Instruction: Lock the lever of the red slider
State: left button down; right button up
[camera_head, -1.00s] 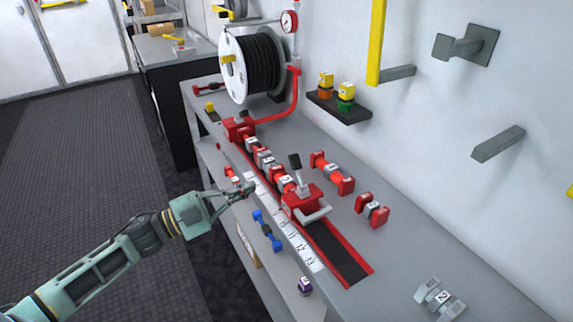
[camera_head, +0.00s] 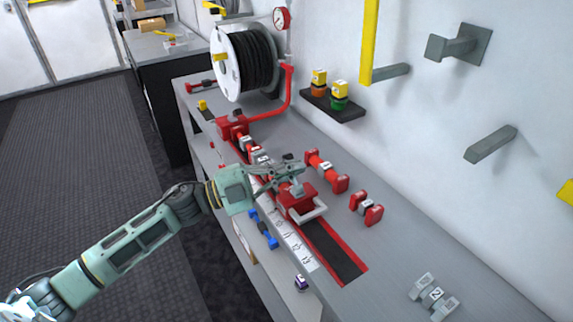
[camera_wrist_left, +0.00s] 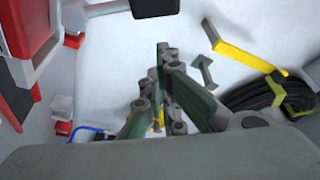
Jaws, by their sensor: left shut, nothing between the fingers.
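The red slider (camera_head: 300,205) sits on the red-edged rail (camera_head: 335,252) on the workbench, with a light grey handle at its front. Its lever has a dark tip (camera_head: 288,157) that shows just above my left gripper; the rest of the lever is largely hidden by the fingers. My left gripper (camera_head: 297,172) is shut and empty, over the slider at the lever. I cannot tell whether it touches the lever. In the left wrist view the shut fingers (camera_wrist_left: 163,55) point up the picture, and red slider parts (camera_wrist_left: 25,30) show at the left. My right gripper is not in view.
Red-ended couplings (camera_head: 326,171) and a smaller one (camera_head: 366,208) lie right of the rail. A grey piece (camera_head: 433,296) lies near the bench front. A hose reel (camera_head: 243,62) stands at the back. Wall brackets (camera_head: 490,145) project at the right.

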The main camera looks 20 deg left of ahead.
pick_arm(q)
jog(key=shift+w+a+f, duration=0.45)
jog(key=shift+a+f, duration=0.15)
jog(key=shift+a, duration=0.1)
jog(key=shift+w+a+f, duration=0.1)
jog(key=shift+a+f, duration=0.1)
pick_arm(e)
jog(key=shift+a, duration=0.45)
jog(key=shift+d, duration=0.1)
pick_arm(q)
jog(key=shift+w+a+n+t, duration=0.4)
jog(key=shift+a+n, duration=0.1)
jog(key=shift+n, duration=0.6)
jog(key=n, duration=0.1)
jog(key=w+a+n+t, duration=0.1)
jog(key=n, duration=0.1)
jog(key=shift+a+f+p, duration=0.2)
jog(key=shift+f+p, duration=0.1)
jog(key=shift+p, duration=0.05)
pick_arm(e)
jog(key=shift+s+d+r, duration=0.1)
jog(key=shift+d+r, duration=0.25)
